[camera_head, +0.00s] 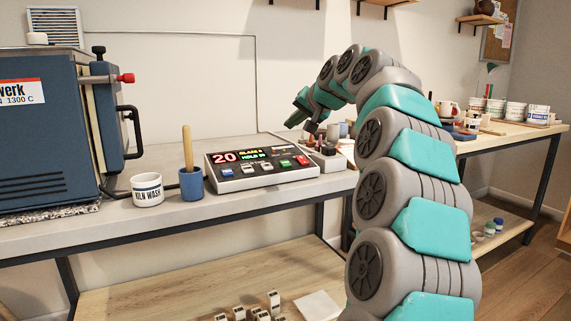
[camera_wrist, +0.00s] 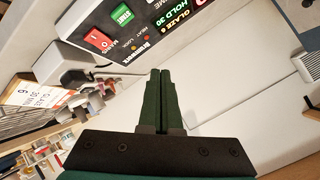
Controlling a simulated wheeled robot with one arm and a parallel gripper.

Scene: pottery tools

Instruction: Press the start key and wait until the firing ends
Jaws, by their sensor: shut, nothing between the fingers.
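The controller box (camera_head: 262,168) stands on the bench in the head view. Its display shows a red 20, with GLAZE 6 and HOLD 30 beside it. The green key (camera_head: 285,164) is near its right end, next to the red mains switch (camera_head: 302,160). The wrist view shows the green key (camera_wrist: 122,15) and red switch (camera_wrist: 98,40) at the top. My gripper (camera_head: 311,127) is above and behind the box's right end. Its fingers (camera_wrist: 161,73) are shut, empty and apart from the keys. The blue kiln (camera_head: 45,125) stands at left.
A KILN WASH cup (camera_head: 147,190) and a blue pot (camera_head: 191,185) holding a wooden stick stand left of the box. Small items crowd the bench right of it.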

